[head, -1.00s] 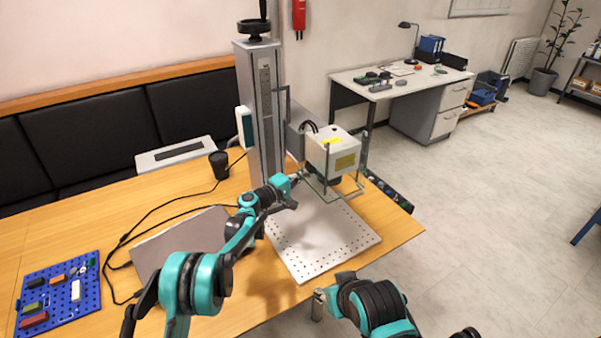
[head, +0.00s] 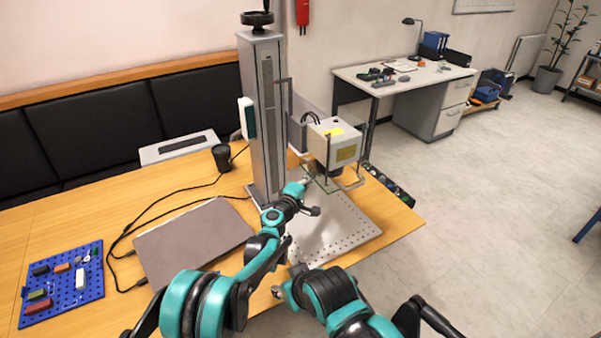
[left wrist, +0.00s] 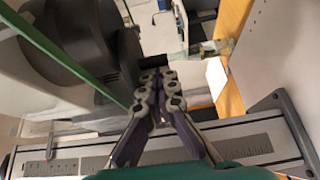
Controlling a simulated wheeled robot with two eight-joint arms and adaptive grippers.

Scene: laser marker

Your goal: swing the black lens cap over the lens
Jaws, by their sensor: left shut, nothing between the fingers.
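The white laser head (head: 333,143) with yellow labels hangs on the tall grey column over the perforated plate. A dark lens housing (head: 325,170) shows under it, largely hidden. In the left wrist view a large dark round housing (left wrist: 75,45) fills the upper left, and a small black piece (left wrist: 154,62) lies at the fingertips. I cannot tell whether either is the lens cap. My left gripper (head: 308,182) is just below the laser head; its fingers (left wrist: 157,78) are shut and empty, close to the black piece. My right gripper (head: 279,291) is low at the table's front edge, its fingers unclear.
The column (head: 262,110) stands behind my left arm. The perforated plate (head: 345,228) is bare where visible.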

